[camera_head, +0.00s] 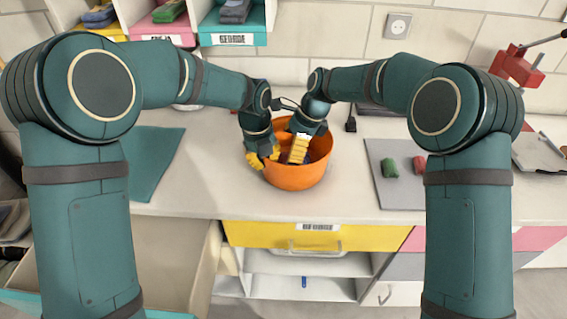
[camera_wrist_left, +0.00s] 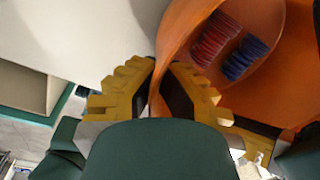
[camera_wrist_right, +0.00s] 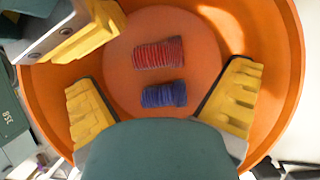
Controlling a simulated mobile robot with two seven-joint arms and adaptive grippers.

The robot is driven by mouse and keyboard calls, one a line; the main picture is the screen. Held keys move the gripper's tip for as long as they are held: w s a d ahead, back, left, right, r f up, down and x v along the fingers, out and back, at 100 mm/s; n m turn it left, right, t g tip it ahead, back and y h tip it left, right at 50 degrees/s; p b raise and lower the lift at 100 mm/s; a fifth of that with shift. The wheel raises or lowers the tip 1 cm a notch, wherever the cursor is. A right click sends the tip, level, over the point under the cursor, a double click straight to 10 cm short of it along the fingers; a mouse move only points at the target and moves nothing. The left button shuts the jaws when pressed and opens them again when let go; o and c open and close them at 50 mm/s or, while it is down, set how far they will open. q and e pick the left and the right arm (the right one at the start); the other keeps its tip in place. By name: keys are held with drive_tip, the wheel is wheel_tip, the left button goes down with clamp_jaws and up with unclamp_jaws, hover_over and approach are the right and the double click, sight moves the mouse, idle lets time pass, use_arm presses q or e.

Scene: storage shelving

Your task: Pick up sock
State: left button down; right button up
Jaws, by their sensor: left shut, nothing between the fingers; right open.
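A red striped sock (camera_wrist_right: 158,53) and a blue striped sock (camera_wrist_right: 164,95), both rolled, lie side by side on the floor of the orange bowl (camera_head: 296,178). They also show in the left wrist view, red (camera_wrist_left: 215,40) and blue (camera_wrist_left: 245,58). My right gripper (camera_head: 299,150) is open and points down into the bowl; its fingers (camera_wrist_right: 162,78) are spread to either side above the socks, touching neither. My left gripper (camera_head: 262,158) is shut at the bowl's left rim. In the left wrist view its fingers (camera_wrist_left: 158,85) stand on either side of the bowl wall.
A grey mat (camera_head: 400,195) with a green roll (camera_head: 389,167) and a red roll (camera_head: 419,164) lies right of the bowl. A teal mat (camera_head: 150,160) lies left. Cubbies with rolls stand at the back left. An open drawer (camera_head: 180,265) is at the front left.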

sight(286, 160)
drive_tip(key=x, duration=0.5)
drive_tip(key=shift+s+d+f, duration=0.2)
drive_tip(key=shift+d, duration=0.05)
drive_tip(key=c, duration=0.9)
